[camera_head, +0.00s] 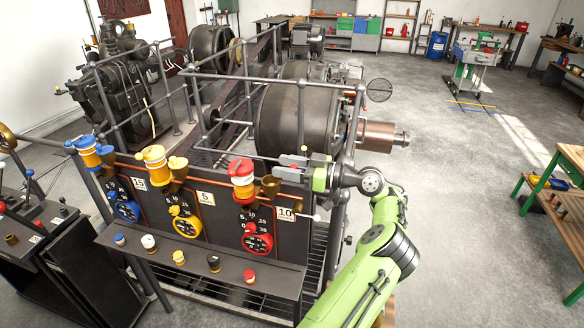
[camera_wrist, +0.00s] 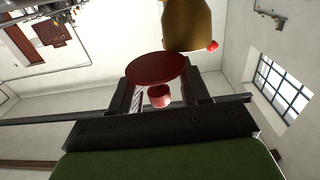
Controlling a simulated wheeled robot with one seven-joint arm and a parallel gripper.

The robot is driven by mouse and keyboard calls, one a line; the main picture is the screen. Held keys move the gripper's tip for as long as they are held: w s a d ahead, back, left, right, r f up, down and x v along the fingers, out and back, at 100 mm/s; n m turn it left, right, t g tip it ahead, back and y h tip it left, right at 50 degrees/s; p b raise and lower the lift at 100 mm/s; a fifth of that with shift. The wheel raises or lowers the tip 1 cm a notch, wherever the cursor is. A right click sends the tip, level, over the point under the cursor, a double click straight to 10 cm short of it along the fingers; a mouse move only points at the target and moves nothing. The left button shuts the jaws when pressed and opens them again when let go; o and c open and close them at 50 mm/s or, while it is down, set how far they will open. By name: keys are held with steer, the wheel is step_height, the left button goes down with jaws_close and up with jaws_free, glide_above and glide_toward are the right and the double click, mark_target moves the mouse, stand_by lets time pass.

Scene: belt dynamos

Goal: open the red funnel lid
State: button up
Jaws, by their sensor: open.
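The red funnel (camera_head: 242,187) stands on the right of the dark panel, with a red and white lid (camera_head: 240,167) on top. A brass cup (camera_head: 270,185) sits just to its right. My gripper (camera_head: 279,168) is to the right of the lid, pointing left, open and apart from it in the head view. In the wrist view the jaws of my gripper (camera_wrist: 160,98) are spread, with a red disc (camera_wrist: 155,69) and a small red cylinder (camera_wrist: 159,96) seen between and beyond them. I cannot tell whether the lid is touched.
A yellow funnel (camera_head: 154,155) and a blue funnel (camera_head: 88,150) stand left along the panel, above round dials. Several small caps line the shelf (camera_head: 200,262) below. Grey railings and a big dark drum (camera_head: 285,120) are behind.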

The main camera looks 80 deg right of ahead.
steer(key=s+a+p, duration=0.1)
steer(key=s+p, duration=0.1)
steer(key=s, duration=1.3)
steer(key=shift+s+a+p, duration=0.25)
steer(key=shift+a+p, duration=0.1)
steer(key=shift+a, duration=0.05)
